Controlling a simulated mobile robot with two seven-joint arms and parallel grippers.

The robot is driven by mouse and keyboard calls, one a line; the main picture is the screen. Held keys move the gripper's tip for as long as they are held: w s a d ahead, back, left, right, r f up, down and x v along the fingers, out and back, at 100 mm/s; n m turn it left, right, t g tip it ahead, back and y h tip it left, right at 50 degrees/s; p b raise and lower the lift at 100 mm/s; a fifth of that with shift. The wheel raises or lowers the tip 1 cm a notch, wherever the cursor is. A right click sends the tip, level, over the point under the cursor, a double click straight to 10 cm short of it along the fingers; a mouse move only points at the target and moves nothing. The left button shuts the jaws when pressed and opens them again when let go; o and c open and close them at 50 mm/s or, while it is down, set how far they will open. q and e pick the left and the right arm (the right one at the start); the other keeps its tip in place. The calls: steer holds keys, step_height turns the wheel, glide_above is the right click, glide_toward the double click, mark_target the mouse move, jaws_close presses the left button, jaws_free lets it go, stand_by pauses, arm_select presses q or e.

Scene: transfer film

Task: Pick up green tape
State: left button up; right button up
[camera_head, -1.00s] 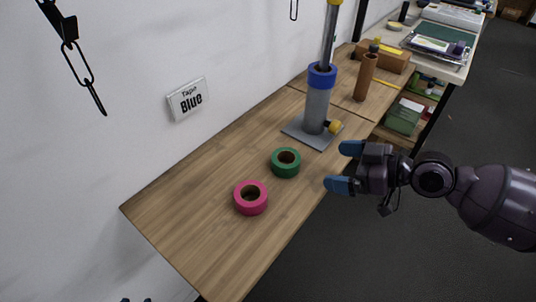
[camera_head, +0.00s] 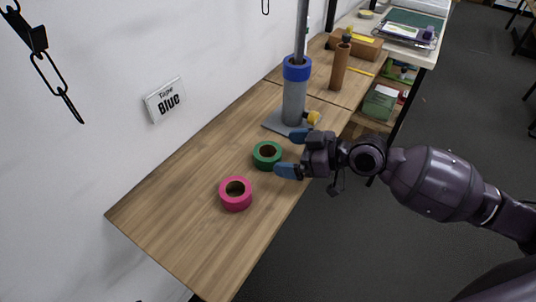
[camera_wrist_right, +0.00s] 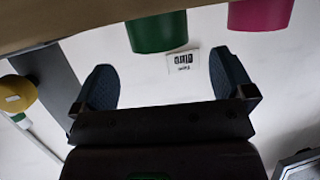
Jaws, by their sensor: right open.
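The green tape (camera_head: 267,164) is a roll lying flat on the wooden table (camera_head: 180,215). My right gripper (camera_head: 287,153) is open just to the right of it, with blue fingertips pointing toward the roll and nothing between them. In the right wrist view, the green roll (camera_wrist_right: 157,32) appears at the top, ahead of the gap between the open fingers (camera_wrist_right: 163,82). A pink tape roll (camera_head: 235,203) lies nearer on the table; it also shows in the right wrist view (camera_wrist_right: 262,14). My left gripper is not in view.
A grey post with a blue collar (camera_head: 297,68) stands on a flat base behind the green roll. A brown cylinder (camera_head: 340,68) and a cardboard box (camera_head: 360,46) are farther back. The table's near-left part is clear.

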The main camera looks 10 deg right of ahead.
mark_target(259, 151)
steer(key=shift+x, duration=2.25)
steer(key=shift+d+f, duration=0.1)
steer(key=c, duration=0.9)
